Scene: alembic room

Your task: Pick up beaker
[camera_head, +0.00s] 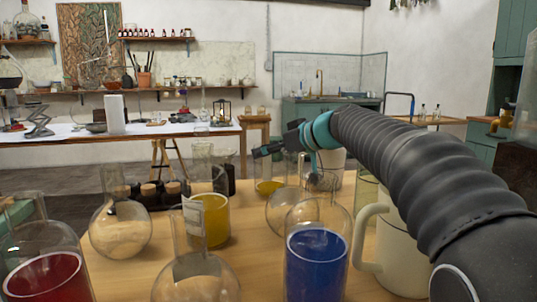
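Several glass vessels stand on the wooden table; I cannot tell which one the task's beaker is. A clear cylindrical vessel with yellow liquid (208,220) stands left of centre with a pale label on it. Another vessel with yellow liquid (269,187) stands further back, partly hidden. A vessel with blue liquid (316,265) is at the front centre, and one with red liquid (45,278) is at the front left.
Round clear flasks (120,230) and (196,280) stand among the vessels. A cream mug (398,250) stands at the right beneath my arm. Dark jars (150,194) are at the back left. The tabletop (95,275) is crowded. A white-topped bench (60,133) stands beyond.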

